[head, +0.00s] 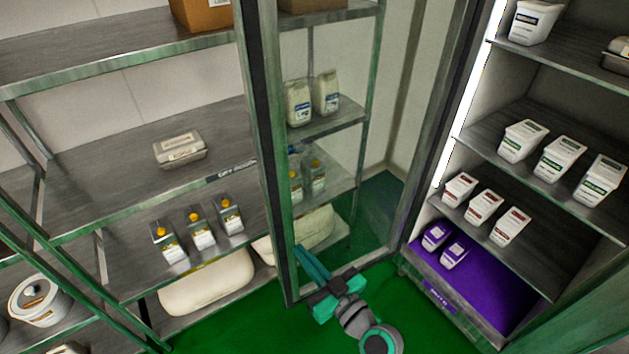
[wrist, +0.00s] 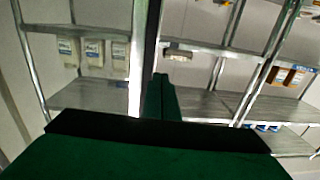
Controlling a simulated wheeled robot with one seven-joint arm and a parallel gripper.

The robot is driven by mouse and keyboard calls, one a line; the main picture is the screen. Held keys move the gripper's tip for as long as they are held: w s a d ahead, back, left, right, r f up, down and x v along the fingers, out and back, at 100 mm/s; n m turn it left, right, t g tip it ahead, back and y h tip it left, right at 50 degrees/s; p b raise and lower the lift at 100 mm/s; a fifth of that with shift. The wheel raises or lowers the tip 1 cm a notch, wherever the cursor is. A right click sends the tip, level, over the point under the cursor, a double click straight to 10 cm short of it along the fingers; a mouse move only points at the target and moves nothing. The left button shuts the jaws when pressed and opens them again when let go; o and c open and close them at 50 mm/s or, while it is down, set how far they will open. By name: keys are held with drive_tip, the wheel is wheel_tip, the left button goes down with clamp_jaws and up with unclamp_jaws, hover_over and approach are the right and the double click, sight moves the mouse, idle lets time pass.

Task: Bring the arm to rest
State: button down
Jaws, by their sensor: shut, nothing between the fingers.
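My gripper (head: 300,254) is low in the middle of the head view, in front of the glass door, with its green fingers pointing up and left. Its tips overlap the door's left frame in the picture; I cannot tell whether they touch it. In the wrist view the fingers (wrist: 161,97) are together and nothing shows between them. My arm reaches in from the bottom of the head view, and most of it is out of sight.
The glass door (head: 268,120) stands open, and shelving shows through it. The cabinet (head: 490,140) on the right holds white tubs and purple packs. Green floor (head: 235,335) is clear below.

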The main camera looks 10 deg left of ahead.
drive_tip(key=s+d+f+m+h, duration=0.3)
drive_tip(key=s+d+f+h, duration=0.25)
drive_tip(key=f, duration=0.25)
drive_tip(key=s+d+f+m+h, duration=0.4)
drive_tip(key=s+f, duration=0.3)
drive_tip(key=s+a+r+t+h, duration=0.1)
drive_tip(key=s+r, duration=0.2)
drive_tip(key=s, duration=0.6)
drive_tip(key=s+a+r+m+t+h, duration=0.1)
drive_tip(key=s+r, duration=0.1)
drive_tip(key=s, duration=0.8)
drive_tip(key=shift+a+r+m+h, duration=0.25)
drive_tip(key=shift+r+m+h, duration=0.05)
drive_tip(key=shift+r+h, duration=0.1)
